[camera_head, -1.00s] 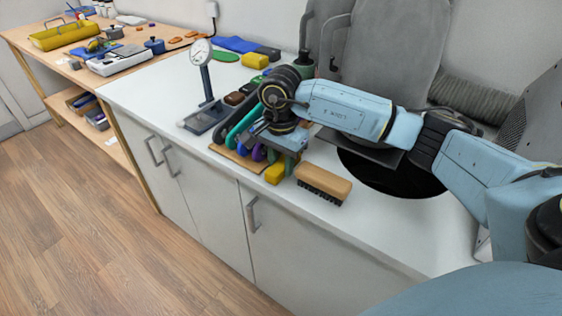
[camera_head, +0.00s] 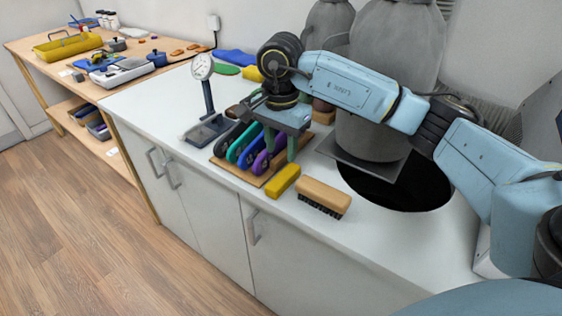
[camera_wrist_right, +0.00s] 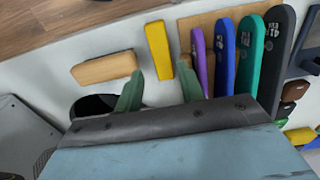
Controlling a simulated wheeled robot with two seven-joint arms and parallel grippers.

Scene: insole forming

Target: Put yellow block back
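A yellow block (camera_head: 283,181) lies on the white counter between the wooden brush and the rack of coloured insole pieces. In the right wrist view, the yellow block (camera_wrist_right: 158,50) shows in line with the gap between my fingertips, apart from them. My right gripper (camera_head: 281,148) is above the counter near the rack's right end, higher than the block. Its two green fingers (camera_wrist_right: 160,88) are apart with nothing held between them. My left gripper is not in view.
The rack's wooden board (camera_head: 225,167) holds several coloured pieces upright. The brush (camera_head: 323,196) is just right of the block. A dial gauge (camera_head: 203,68) stands left of the rack. A round black opening (camera_head: 395,190) is at right.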

